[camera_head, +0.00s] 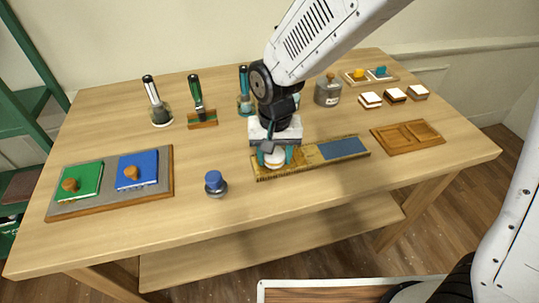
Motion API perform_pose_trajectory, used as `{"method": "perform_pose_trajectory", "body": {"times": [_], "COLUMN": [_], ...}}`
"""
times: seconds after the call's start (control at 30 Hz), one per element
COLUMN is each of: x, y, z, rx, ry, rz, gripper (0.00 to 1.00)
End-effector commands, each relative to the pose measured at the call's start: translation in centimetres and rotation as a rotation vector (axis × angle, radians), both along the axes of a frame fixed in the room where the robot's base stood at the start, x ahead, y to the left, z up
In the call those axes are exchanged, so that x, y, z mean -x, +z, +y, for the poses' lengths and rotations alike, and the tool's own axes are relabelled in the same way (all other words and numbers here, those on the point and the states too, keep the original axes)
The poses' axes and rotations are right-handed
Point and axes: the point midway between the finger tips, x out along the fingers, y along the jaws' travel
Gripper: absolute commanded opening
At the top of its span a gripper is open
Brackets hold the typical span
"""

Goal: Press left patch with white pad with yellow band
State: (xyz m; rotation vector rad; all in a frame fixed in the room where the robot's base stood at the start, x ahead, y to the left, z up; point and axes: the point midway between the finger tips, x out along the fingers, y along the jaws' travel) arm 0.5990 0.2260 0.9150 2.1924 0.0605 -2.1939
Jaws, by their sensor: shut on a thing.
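My gripper (275,156) has teal fingertips and points down over the left part of a long ornate board (313,153). It is shut on a round white pad with a yellow band (274,162). The pad is low over the left end of the board, and I cannot tell whether it touches the surface. The gripper and pad hide most of the left patch. A blue patch (342,148) shows clear on the right part of the board.
A grey tray (108,199) with green and blue blocks is at left. A blue-topped knob (215,183) stands before the board. Brushes (201,108), a grey jar (328,91), pale-topped blocks (370,100) and a wooden tray (407,136) surround it. The front middle table is clear.

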Motion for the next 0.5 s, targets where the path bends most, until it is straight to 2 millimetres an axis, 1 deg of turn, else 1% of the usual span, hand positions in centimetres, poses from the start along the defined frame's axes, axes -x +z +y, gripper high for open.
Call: {"method": "perform_pose_trajectory", "body": {"times": [0.1,0.37,0.5], "x": [-0.4,-0.6,-0.9], "y": [0.0,-0.1,-0.2], "z": [-1.1,-2.0,-3.0], "rx": [0.0,0.0,0.0], "ry": [-0.003,-0.001,-0.002], "rz": [0.0,-0.001,0.0], "gripper": [0.26,0.26,0.26]}}
